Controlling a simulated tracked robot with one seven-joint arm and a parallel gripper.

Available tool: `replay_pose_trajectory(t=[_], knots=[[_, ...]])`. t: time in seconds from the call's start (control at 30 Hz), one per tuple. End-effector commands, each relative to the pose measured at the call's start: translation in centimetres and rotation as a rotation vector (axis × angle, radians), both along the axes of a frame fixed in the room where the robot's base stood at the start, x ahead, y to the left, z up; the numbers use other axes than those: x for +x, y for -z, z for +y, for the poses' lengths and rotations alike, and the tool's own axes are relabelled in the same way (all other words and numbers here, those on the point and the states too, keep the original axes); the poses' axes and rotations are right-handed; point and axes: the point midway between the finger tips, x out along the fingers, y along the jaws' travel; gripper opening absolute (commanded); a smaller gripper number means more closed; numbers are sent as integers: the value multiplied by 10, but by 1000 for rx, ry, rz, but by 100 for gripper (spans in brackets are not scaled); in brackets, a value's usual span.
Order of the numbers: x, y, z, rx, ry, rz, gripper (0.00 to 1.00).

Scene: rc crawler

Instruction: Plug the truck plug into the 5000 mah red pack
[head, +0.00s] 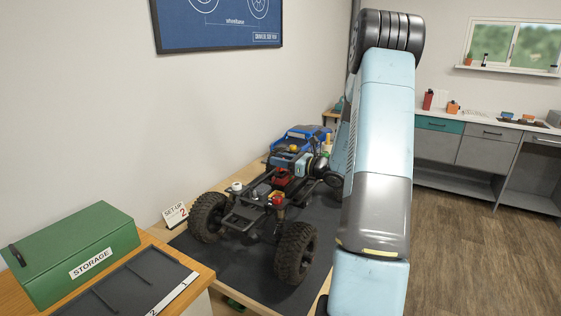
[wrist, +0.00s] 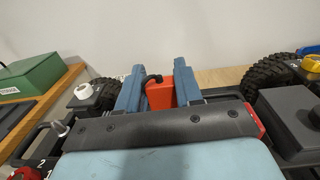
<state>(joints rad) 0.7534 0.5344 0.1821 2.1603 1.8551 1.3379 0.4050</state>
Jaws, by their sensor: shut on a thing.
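My gripper (wrist: 158,88) shows its two blue fingers in the wrist view, one on each side of a red-orange piece (wrist: 159,97) with a black lead bent over its top. I take this piece to be the truck plug, but its far end is hidden. Another red surface (wrist: 253,118) shows past the right end of my gripper's body; I cannot tell whether it is the red pack. In the head view, the truck (head: 243,212) stands on a dark mat, with red parts (head: 282,177) on its chassis close to my light-blue gripper. No capacity label is readable.
The green storage box (head: 80,255) and a black numbered tray (head: 140,285) lie at the left. A blue bin (head: 300,134) stands behind the truck. A set-up card (head: 175,214) leans by the wall. Big tyres (head: 296,253) flank the chassis.

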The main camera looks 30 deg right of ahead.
Motion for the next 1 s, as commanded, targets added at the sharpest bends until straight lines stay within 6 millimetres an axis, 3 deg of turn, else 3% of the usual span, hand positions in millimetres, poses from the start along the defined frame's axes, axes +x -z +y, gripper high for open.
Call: replay_pose_trajectory(t=[1.0], knots=[[0, 18, 0, 0, 0, 0, 7]])
